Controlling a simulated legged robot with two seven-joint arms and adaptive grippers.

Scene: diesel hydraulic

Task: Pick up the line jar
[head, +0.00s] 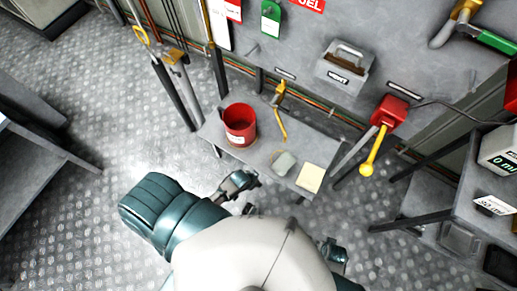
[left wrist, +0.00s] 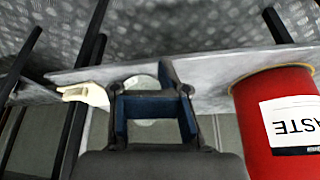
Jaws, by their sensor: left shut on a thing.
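The line jar (left wrist: 143,82) looks like a pale, see-through round thing between the fingers of my left gripper (left wrist: 154,108) in the left wrist view. The gripper's dark blue pads stand either side of it and hide part of it. In the head view my left gripper (head: 247,180) is at the front edge of the small grey table (head: 222,146). A pale grey thing (head: 283,163) lies on this table just beyond it; I cannot tell whether it is the jar. My right gripper (head: 333,250) shows only in part, low in the head view.
A red waste can (head: 240,125) stands on the table's left; it also shows in the left wrist view (left wrist: 262,125). A cream pad (head: 310,178) lies at the table's right. A yellow-handled tool (head: 281,112) is at the back. A red box with a yellow lever (head: 388,111) is at right.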

